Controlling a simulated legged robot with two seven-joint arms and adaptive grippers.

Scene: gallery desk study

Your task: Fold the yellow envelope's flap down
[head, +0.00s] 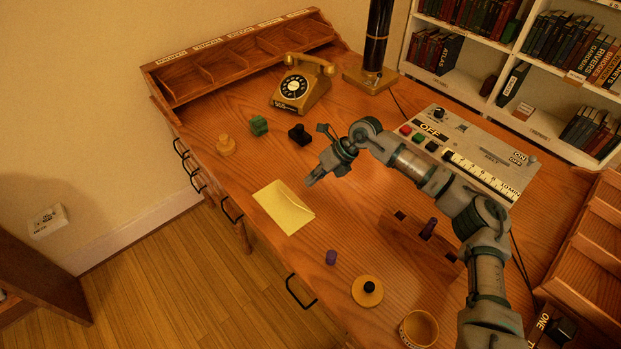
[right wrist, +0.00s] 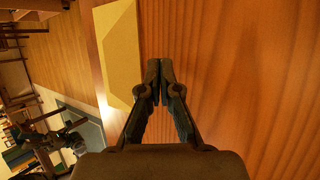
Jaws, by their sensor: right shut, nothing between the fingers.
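The yellow envelope (head: 280,207) lies flat on the wooden desk, left of the middle of the head view. In the right wrist view the envelope (right wrist: 119,50) is at the upper left, with a slanted-edged strip, apparently its flap, along the side nearest my fingers. Whether that flap lies flat or stands a little raised I cannot tell. My right gripper (head: 312,181) is shut and empty, above the desk just beyond the envelope's upper right side. In the right wrist view the gripper's fingertips (right wrist: 160,70) are together beside the flap, over bare wood. My left gripper is not in view.
A black stamp-like block (head: 299,135), a green block (head: 259,125) and a yellow knobbed piece (head: 226,145) stand beyond the envelope. A purple cylinder (head: 331,257) and a round lid (head: 367,290) are nearer. A control panel (head: 470,150) lies right. Around the envelope the desk is clear.

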